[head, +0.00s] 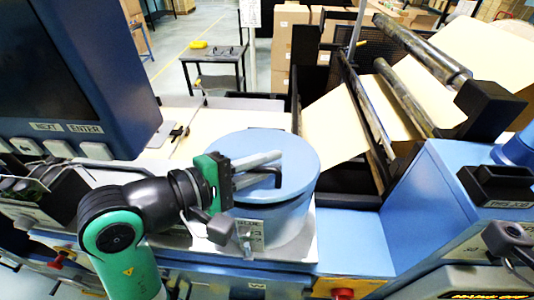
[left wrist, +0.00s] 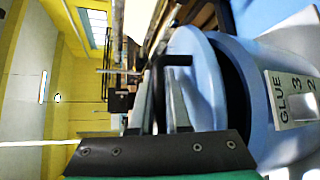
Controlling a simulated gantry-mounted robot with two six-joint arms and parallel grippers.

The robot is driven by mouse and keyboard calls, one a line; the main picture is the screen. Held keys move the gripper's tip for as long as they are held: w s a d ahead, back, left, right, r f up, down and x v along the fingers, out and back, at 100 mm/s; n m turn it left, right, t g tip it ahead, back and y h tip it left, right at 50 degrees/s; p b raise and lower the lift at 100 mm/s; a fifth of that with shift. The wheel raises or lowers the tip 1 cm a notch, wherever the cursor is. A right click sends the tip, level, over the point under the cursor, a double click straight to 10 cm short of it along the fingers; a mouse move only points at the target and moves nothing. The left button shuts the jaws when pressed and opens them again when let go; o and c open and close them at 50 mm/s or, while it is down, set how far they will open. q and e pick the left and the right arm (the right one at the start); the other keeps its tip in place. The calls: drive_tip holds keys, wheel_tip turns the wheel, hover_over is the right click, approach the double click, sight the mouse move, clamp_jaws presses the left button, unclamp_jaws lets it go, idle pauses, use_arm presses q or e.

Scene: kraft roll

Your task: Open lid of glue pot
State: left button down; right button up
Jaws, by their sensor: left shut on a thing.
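The glue pot (head: 285,225) is a blue drum with a white GLUE label, standing on a light plate in the middle of the head view. Its round blue lid (head: 298,150) lies over the top. In the left wrist view the lid (left wrist: 200,85) stands apart from the pot (left wrist: 252,110) along one side, with a dark gap between them. A black bar handle (head: 268,179) rises from the lid and also shows in the left wrist view (left wrist: 177,60). My left gripper (head: 276,168) is shut on the handle, its fingers either side of it. My right gripper is not seen.
A blue screen housing (head: 85,70) with buttons stands left of the pot. Rollers with kraft paper (head: 335,130) are at the right, behind a blue machine body. A black open box (head: 497,187) sits at far right. A small dark table (head: 215,60) is farther back.

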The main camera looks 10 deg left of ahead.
use_arm(q)
drive_tip(key=w+r+g+p, duration=0.1)
drive_tip(key=r+p, duration=0.1)
drive_tip(key=p, duration=0.1)
drive_tip(key=w+r+n+p, duration=0.1)
drive_tip(key=r+p, duration=0.1)
drive_tip(key=p, duration=0.1)
drive_tip(key=w+r+g+y+p, duration=0.1)
drive_tip(key=r+p, duration=0.1)
drive_tip(key=p, duration=0.1)
drive_tip(key=shift+r+n+g, duration=0.2)
drive_tip(key=shift+n+g, duration=0.1)
drive_tip(key=shift+n, duration=0.1)
drive_tip(key=shift+w+r+p, duration=0.45)
drive_tip(key=shift+w+p, duration=0.2)
drive_tip(key=shift+w, duration=0.2)
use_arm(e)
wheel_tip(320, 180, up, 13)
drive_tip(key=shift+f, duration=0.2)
use_arm(q)
drive_tip(key=c, duration=1.2)
unclamp_jaws()
drive_tip(key=shift+a, duration=0.1)
